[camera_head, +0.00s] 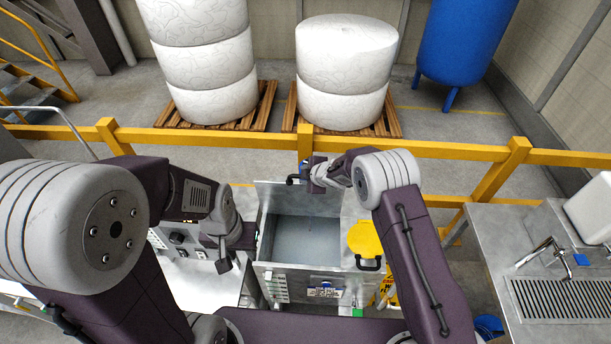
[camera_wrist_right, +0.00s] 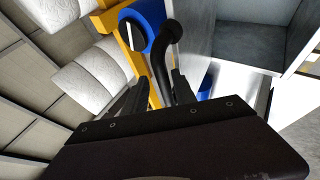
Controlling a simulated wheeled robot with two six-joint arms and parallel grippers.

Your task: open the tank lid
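The metal tank (camera_head: 305,240) stands in the middle of the head view, its top uncovered and its grey inside showing. A metal panel that looks like the raised lid (camera_head: 275,196) stands along its back edge. My right gripper (camera_head: 306,178) is at the top of that panel, beside a small dark handle (camera_head: 292,180). In the right wrist view the fingers (camera_wrist_right: 158,92) are apart, with a black curved handle (camera_wrist_right: 170,38) at or between their tips; firm contact cannot be told. My left gripper (camera_head: 236,262) is open and empty at the tank's left side.
A yellow rail (camera_head: 240,140) runs behind the tank, with white rolls (camera_head: 345,65) on pallets beyond it. A metal sink counter (camera_head: 510,245) stands further right. A control panel (camera_head: 178,238) is at the left.

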